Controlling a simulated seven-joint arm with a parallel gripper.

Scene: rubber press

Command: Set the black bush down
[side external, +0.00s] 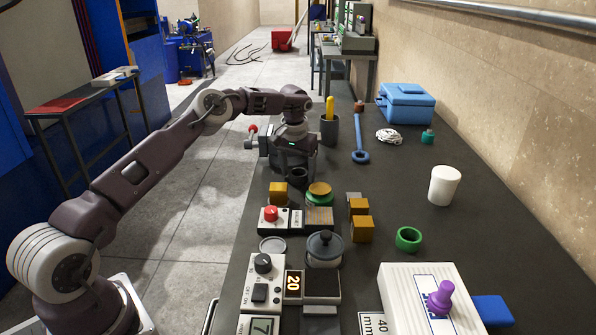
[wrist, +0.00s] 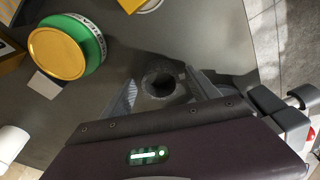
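The black bush (wrist: 160,84) is a dark ring with a round hole, seen end-on in the wrist view. In the side external view the black bush (side external: 299,175) shows as a small dark ring just below my gripper (side external: 292,160).
A yellow disc on a green ring (side external: 319,192), a yellow block (side external: 278,193) and a red-button box (side external: 272,216) stand just nearer than the bush. The table's left edge is close.

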